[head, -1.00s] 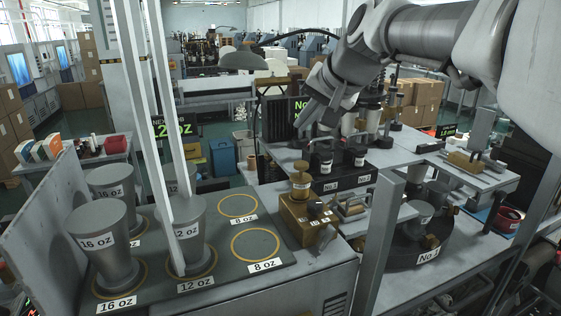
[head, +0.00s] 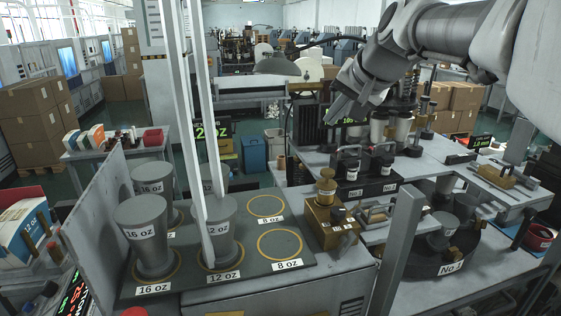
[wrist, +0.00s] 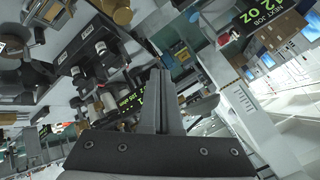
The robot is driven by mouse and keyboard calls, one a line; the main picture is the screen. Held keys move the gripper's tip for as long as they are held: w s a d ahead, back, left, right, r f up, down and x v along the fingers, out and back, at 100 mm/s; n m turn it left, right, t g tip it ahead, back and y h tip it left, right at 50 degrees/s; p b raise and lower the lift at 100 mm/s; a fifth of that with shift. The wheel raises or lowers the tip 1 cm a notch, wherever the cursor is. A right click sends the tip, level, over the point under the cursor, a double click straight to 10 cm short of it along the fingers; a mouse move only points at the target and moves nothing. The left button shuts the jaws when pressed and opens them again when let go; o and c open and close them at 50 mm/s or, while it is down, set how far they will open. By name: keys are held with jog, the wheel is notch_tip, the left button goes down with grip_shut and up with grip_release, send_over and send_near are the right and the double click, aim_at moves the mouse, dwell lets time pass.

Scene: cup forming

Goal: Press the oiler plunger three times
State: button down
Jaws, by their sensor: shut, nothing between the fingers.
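The oiler is a brass block (head: 323,226) on the front machine table, with a round brass plunger (head: 326,185) standing upright on top. Dark parts and a small lever sit on the block's right side. My gripper (head: 333,112) hangs well above and behind the plunger in the head view, apart from it, with its fingers pointing down and left. In the wrist view my gripper (wrist: 161,74) shows its fingers together with nothing between them. A brass cylinder (wrist: 122,14) shows at the top edge there; I cannot tell whether it is the plunger.
Grey cup forms stand on a dark plate (head: 185,262) left of the oiler. An upright grey post (head: 398,250) stands right of it. Dark handled blocks (head: 362,188) sit behind it, and a round turntable (head: 425,258) lies to the right. Slanted bars (head: 200,130) rise at left.

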aim_at(325, 170)
jog(key=shift+f, duration=0.1)
notch_tip(325, 170, down, 9)
jog(key=b, duration=0.7)
dwell(1.9)
jog(key=shift+f+b, duration=0.25)
jog(key=shift+b, duration=0.25)
jog(key=shift+f+b, duration=0.85)
jog(key=shift+f, duration=0.2)
dwell(0.6)
jog(key=shift+r, duration=0.1)
jog(key=shift+r+p, duration=1.15)
jog(key=shift+r, duration=0.2)
